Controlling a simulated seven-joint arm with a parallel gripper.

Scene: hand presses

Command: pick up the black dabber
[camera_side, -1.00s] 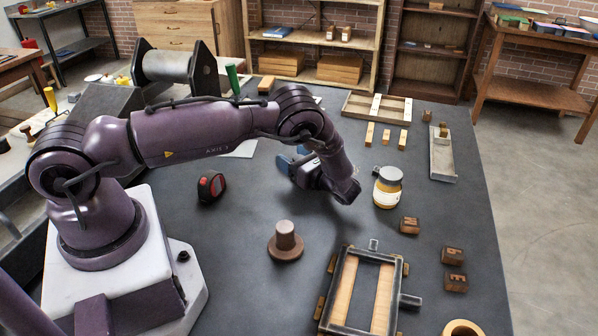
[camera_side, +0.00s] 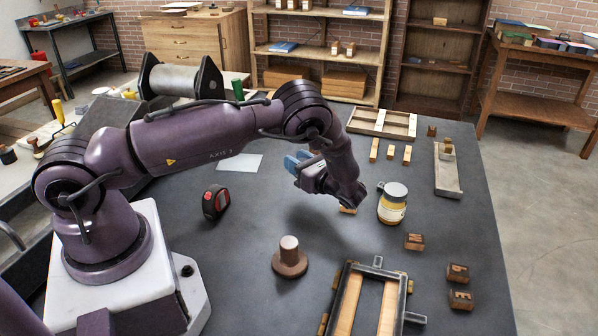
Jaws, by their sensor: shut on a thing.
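My gripper (camera_side: 297,160), with blue fingers, is above the middle of the dark table, left of the yellow-labelled jar. Its fingers point up and left in the side view, away from the camera. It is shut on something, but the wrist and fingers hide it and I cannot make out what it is. No black dabber shows clearly on the table. A brown knob-shaped piece on a round base (camera_side: 289,258) stands upright on the table, apart from the gripper. A small dark knobbed piece (camera_side: 8,155) is on the bench at far left; I cannot tell what it is.
The jar (camera_side: 392,204) stands close right of my wrist. A black-and-red object (camera_side: 216,202) lies at left. A framed press bed (camera_side: 349,290) is at the front. Wooden blocks (camera_side: 414,242) lie at right. A wooden tray (camera_side: 382,123) is at the back.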

